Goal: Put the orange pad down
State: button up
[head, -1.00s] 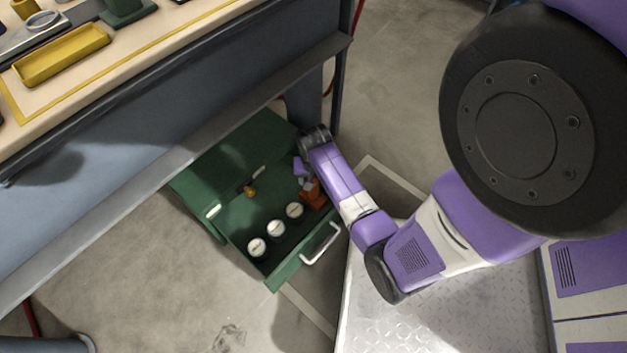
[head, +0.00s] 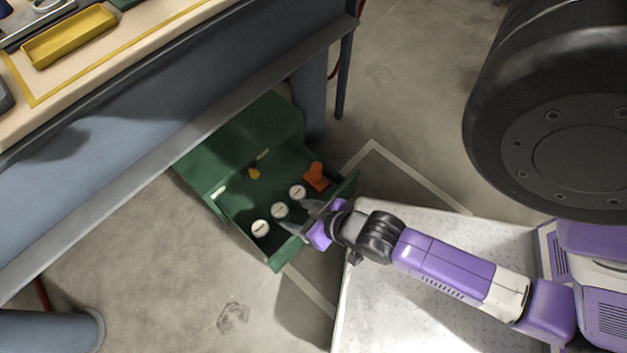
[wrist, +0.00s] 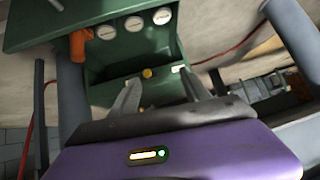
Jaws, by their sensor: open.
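The orange pad (head: 317,176) stands in the green drawer (head: 240,212) near its right side in the head view, with an upright knob on top. It also shows at the upper left in the wrist view (wrist: 78,44), partly cut off by the dark edge beside it. My gripper (head: 295,215) is at the front of the drawer in the head view, apart from the pad. Its two fingers are spread, and in the wrist view (wrist: 165,95) nothing is between them close up.
Three white round dials (head: 279,210) sit in a row in the drawer, with a small yellow knob (head: 254,174) farther back. The workbench (head: 190,90) overhangs the drawer's back left. A yellow tray (head: 70,37) lies on the bench top.

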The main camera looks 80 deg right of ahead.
jog(key=s+a+r+n+t+y, duration=0.1)
jog(key=a+r+n+t, duration=0.1)
jog(key=r, duration=0.5)
jog(key=s+a+r+n+t+y, duration=0.1)
jog(key=s+a+r+n+t, duration=0.1)
jog(key=r, duration=0.5)
jog(key=s+a+r+n+t+y, duration=0.1)
jog(key=s+a+r+t, duration=0.1)
jog(key=a+r, duration=0.2)
notch_tip(320, 180, up, 3)
jog(key=shift+r+n, duration=0.15)
jog(key=shift+n, duration=0.25)
jog(key=shift+s+r, duration=0.1)
